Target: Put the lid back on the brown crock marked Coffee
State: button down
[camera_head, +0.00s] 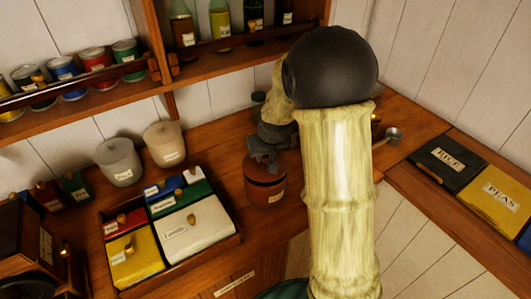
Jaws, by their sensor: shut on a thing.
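A brown crock (266,194) with a small paper label stands on the wooden counter, to the right of the tray of coloured boxes. The label is too small to read. Its brown lid (265,171) is at the crock's mouth, directly under my gripper (263,155). My gripper points down and is shut on the lid, near its middle; the fingers hide the lid's knob. I cannot tell whether the lid rests fully on the rim or hangs just above it.
A wooden tray (188,262) of coloured lidded boxes stands left of the crock. Two pale crocks (120,163) (163,146) stand behind it. Bottles (220,22) and tins (62,75) fill the shelves above. A metal scoop (393,134) and labelled boxes (450,163) (495,194) lie at right.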

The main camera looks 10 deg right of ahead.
jog(key=shift+f+b, duration=0.3)
jog(key=shift+f, duration=0.3)
jog(key=shift+w+d, duration=0.1)
jog(key=shift+a, duration=0.2)
jog(key=shift+s+r, duration=0.1)
jog(key=shift+s, duration=0.15)
jog(key=shift+w+d, duration=0.1)
jog(key=shift+d, duration=0.05)
dwell(0.9)
jog(key=shift+f, duration=0.25)
dwell(0.6)
dwell(0.4)
